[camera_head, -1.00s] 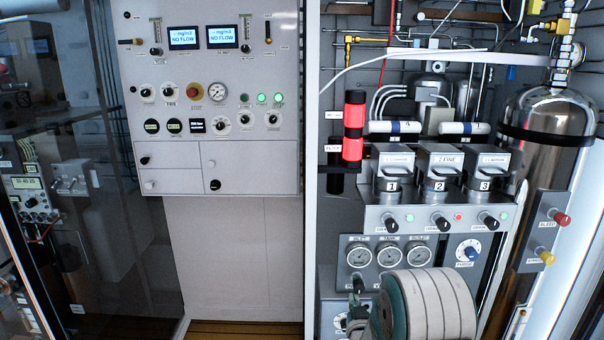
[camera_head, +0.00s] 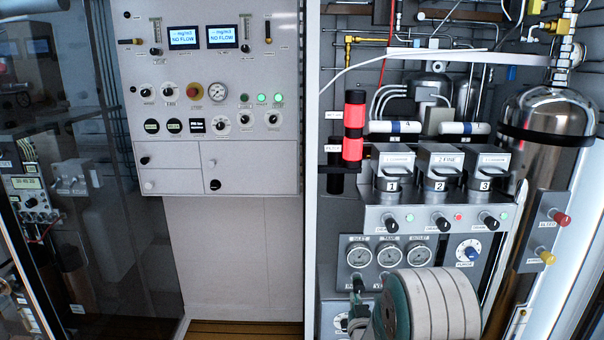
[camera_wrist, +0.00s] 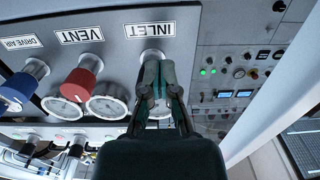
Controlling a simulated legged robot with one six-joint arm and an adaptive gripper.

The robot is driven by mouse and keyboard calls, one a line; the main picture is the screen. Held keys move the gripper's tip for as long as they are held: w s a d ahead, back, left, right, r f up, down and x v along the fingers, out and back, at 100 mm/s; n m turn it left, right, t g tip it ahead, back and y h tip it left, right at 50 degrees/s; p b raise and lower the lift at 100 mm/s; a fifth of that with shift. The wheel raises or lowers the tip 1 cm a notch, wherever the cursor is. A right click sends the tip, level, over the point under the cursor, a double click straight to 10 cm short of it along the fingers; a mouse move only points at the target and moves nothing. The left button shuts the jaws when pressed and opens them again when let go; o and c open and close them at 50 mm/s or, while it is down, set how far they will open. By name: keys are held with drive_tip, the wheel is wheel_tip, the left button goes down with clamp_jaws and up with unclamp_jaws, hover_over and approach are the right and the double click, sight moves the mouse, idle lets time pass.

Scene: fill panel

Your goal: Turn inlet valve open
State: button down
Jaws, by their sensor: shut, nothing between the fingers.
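The inlet valve (camera_wrist: 151,56) sits under the upside-down INLET label in the wrist view. Only its silver collar shows; the rest is hidden behind my fingers. My gripper (camera_wrist: 158,66) is shut and empty, with its dark green fingertips directly in front of the valve. I cannot tell whether they touch it. In the head view, my gripper's green tip shows at the lower left of my pale arm link, low on the right-hand panel.
In the wrist view, the red VENT knob (camera_wrist: 83,82) is left of my fingers, with the blue DRIVE AIR knob (camera_wrist: 18,90) farther left. Gauges lie close behind. In the head view, three gauges (camera_head: 389,257) and a blue knob (camera_head: 468,253) sit above my arm.

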drive_tip(key=shift+d, duration=0.85)
drive_tip(key=shift+d+r, duration=0.15)
drive_tip(key=shift+d, duration=0.1)
idle(0.4)
drive_tip(key=s, duration=0.6)
drive_tip(key=shift+d+f, duration=0.15)
drive_tip(key=shift+f, duration=0.3)
